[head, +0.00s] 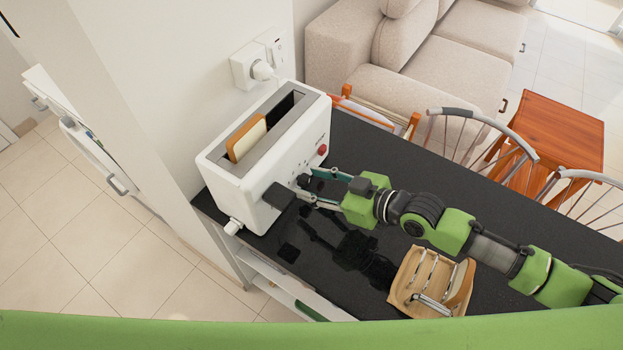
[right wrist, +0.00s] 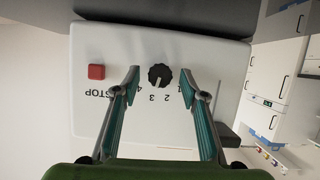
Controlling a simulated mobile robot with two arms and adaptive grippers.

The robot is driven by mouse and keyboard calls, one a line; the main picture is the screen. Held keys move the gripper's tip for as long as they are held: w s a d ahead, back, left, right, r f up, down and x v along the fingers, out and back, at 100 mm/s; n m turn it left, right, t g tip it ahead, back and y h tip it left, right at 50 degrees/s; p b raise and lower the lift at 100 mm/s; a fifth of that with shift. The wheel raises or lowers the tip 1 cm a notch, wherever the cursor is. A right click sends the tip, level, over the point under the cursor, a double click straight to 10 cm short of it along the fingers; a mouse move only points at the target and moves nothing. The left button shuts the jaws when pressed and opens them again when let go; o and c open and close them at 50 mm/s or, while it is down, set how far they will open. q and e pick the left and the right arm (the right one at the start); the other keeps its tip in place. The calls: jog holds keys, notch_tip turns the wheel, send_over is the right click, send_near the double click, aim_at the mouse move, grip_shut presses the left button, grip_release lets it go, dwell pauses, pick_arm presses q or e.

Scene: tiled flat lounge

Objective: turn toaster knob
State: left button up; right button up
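A white toaster (head: 225,175) with a slice of bread (head: 246,138) in its slot stands on the black counter against the wall. Its front face (right wrist: 145,50) fills much of the right wrist view. The black round knob (right wrist: 159,76) sits there among printed numbers, with a red stop button (right wrist: 96,72) to its left. My right gripper (head: 302,183) is at the toaster's front. In the right wrist view its two fingers (right wrist: 160,80) are spread, one on each side of the knob, with gaps to it. In the head view the gripper largely hides the knob. My left gripper is not in view.
A wooden rack with bread (head: 407,296) stands on the black counter (head: 345,150) below my right arm. The toaster's dark lever (head: 278,197) sticks out close to the gripper. Chairs (head: 470,125) line the counter's far side. A wall socket with a plug (head: 262,70) is behind the toaster.

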jog(key=shift+w+a+f, duration=0.2)
jog(key=shift+w+a, duration=0.05)
jog(key=shift+a, duration=0.05)
jog(key=c, duration=1.1)
